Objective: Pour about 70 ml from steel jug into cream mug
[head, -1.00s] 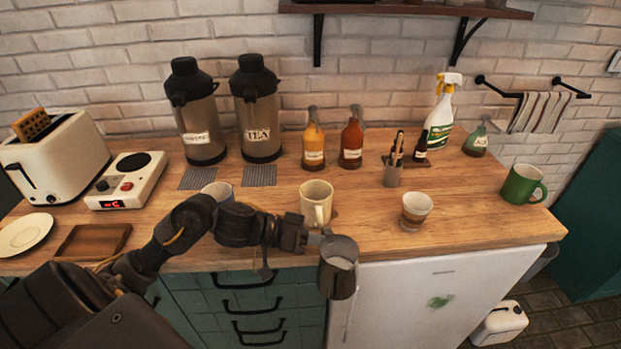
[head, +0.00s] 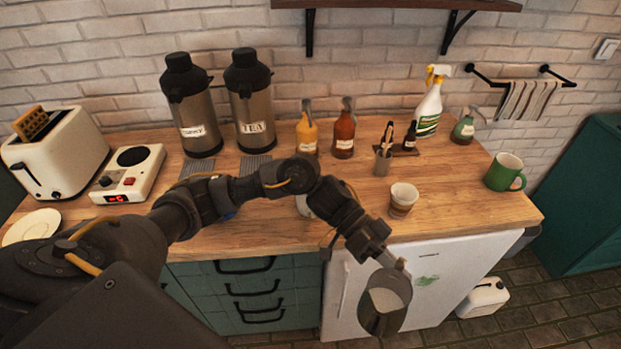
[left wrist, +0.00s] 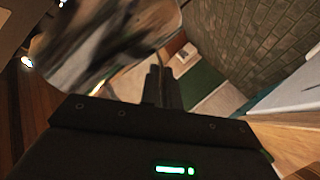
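The steel jug (head: 382,322) hangs in front of the white fridge door, past the counter's front edge, with pale liquid showing inside. My left gripper (head: 396,268) is shut on the jug at its upper side. In the left wrist view the shiny, blurred jug (left wrist: 105,40) fills the upper left, beside the dark fingers of my left gripper (left wrist: 160,88). The cream mug (head: 304,207) stands on the counter, mostly hidden behind my left arm, well to the left of the jug. My right gripper is not in view.
A striped brown-and-white cup (head: 403,200) stands near the counter's front edge, and a green mug (head: 503,172) at its right end. Two dispensers (head: 190,110), sauce bottles (head: 343,135) and a tool holder (head: 382,162) stand behind. Counter (head: 445,205) between cup and green mug is clear.

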